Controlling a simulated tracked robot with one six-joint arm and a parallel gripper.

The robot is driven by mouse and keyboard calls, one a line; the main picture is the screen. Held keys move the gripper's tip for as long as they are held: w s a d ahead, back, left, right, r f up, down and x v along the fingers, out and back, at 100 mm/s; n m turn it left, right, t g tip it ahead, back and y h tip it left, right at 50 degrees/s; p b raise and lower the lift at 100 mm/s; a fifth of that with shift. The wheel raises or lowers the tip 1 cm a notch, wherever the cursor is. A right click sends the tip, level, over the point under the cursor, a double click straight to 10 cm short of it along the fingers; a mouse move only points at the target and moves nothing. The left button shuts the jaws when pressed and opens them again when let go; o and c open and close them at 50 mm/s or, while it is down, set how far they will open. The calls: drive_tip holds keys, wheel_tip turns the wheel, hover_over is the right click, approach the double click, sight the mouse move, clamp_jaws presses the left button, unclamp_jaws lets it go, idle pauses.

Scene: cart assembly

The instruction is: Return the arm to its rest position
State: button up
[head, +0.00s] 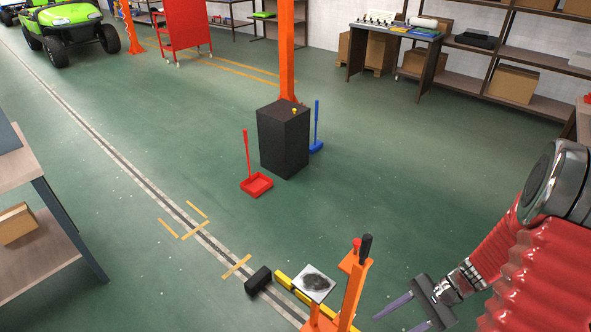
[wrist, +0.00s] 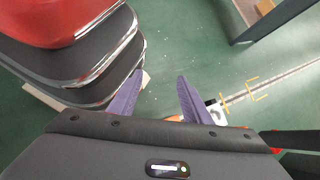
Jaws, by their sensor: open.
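My gripper (head: 403,318) is at the lower right of the head view, at the end of my red-sleeved arm. Its two purple-grey fingers are spread apart with nothing between them. In the wrist view the fingers of my gripper (wrist: 160,97) also stand apart, with green floor between them. In the head view the fingers point left, beside an orange stand (head: 352,295) with a black handle. They appear apart from it, though the depth gap is hard to judge.
A white plate with a dark patch (head: 314,282) and a black block (head: 258,280) are near the stand. A black bin (head: 284,140), red dustpan (head: 257,185) and orange post (head: 287,50) stand mid-floor. A shelf (head: 35,255) is at left. Green floor between is open.

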drive_tip(key=s+a+r+n+t+h, duration=0.1)
drive_tip(key=a+r+n+t+h, duration=0.1)
drive_tip(key=r, duration=0.7)
drive_tip(key=s+a+r+n+t+h, duration=0.1)
drive_tip(key=a+r+n+t+h, duration=0.2)
drive_tip(key=r+n, duration=0.3)
drive_tip(key=s+a+r+n+t+h, duration=0.1)
drive_tip(key=a+r+n+t+h, duration=0.1)
drive_tip(key=r, duration=1.2)
drive_tip(key=a+n+h, duration=0.1)
drive_tip(key=n+h, duration=0.1)
drive_tip(key=shift+s+r+n+t, duration=0.2)
drive_tip(key=shift+s+n+t, duration=0.1)
drive_tip(key=shift+s, duration=0.05)
